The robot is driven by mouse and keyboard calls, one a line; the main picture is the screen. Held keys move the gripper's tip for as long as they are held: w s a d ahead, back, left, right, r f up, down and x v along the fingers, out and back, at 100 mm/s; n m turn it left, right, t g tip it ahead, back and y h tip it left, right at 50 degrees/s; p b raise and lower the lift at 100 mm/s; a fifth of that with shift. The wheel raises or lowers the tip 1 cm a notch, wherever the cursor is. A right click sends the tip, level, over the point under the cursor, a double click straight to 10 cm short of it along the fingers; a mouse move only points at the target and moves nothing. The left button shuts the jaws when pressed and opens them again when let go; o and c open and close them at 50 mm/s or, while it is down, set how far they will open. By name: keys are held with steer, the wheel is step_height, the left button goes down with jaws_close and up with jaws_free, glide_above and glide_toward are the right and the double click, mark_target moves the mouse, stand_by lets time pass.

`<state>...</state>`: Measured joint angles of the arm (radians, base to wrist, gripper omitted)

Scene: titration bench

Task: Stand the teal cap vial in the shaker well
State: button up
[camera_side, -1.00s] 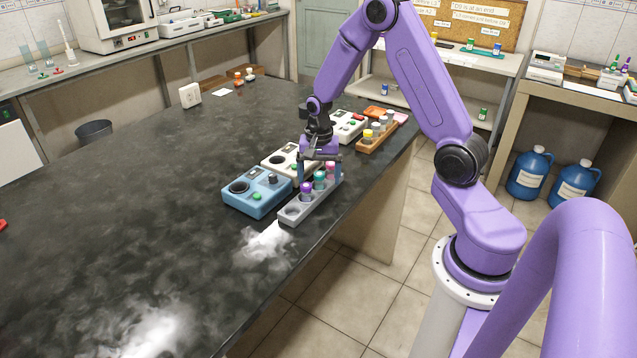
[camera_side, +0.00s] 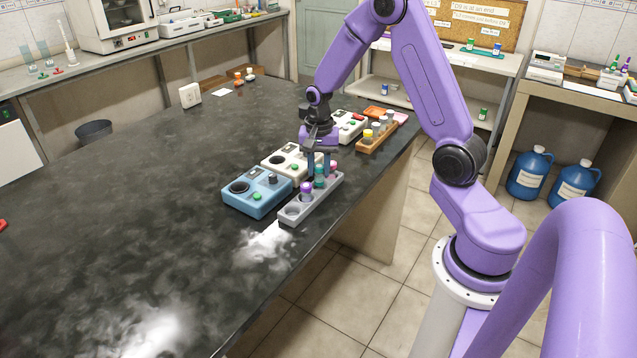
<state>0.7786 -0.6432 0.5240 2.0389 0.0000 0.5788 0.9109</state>
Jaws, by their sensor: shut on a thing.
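The teal cap vial (camera_side: 319,182) stands in the grey rack (camera_side: 322,200), between a purple cap vial (camera_side: 306,189) and a pink cap vial (camera_side: 333,168). My gripper (camera_side: 319,170) points straight down and its fingers are shut on the teal cap vial, partly hiding it. The vial still appears seated in the rack. A blue device (camera_side: 257,200) with a dark round well (camera_side: 238,187) stands just left of the rack. A white device (camera_side: 283,153) stands behind it. I cannot tell for sure which is the shaker.
The near hole of the rack (camera_side: 293,210) is empty. Another white device (camera_side: 346,130) and a wooden rack of vials (camera_side: 376,139) stand farther back. The bench (camera_side: 150,210) is clear to the left. Its right edge runs close beside the rack.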

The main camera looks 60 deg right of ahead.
mark_target(319, 166)
steer(key=shift+r, duration=2.6)
steer(key=w+a, duration=0.2)
steer(key=w, duration=0.1)
steer(key=w+a+n, duration=0.1)
steer(key=w+a, duration=0.1)
steer(key=w, duration=0.1)
steer(key=w+a+n, duration=0.1)
steer(key=w+a, duration=0.1)
steer(key=w, duration=0.1)
steer(key=shift+w+a+r, duration=0.15)
steer(key=shift+a+r, duration=0.2)
steer(key=shift+r, duration=0.05)
steer(key=shift+n, duration=0.8)
steer(key=shift+w+a+f, duration=0.6)
steer(key=shift+w+a, duration=0.45)
steer(key=shift+a, duration=0.25)
steer(key=shift+w+a+f, duration=0.55)
steer(key=shift+w+a, duration=0.45)
steer(key=shift+a, duration=0.25)
steer(key=shift+w+a+f, duration=0.6)
steer(key=shift+w+a, duration=0.45)
steer(key=shift+a, duration=0.25)
steer(key=shift+f, duration=1.7)
steer(key=o, duration=1.3)
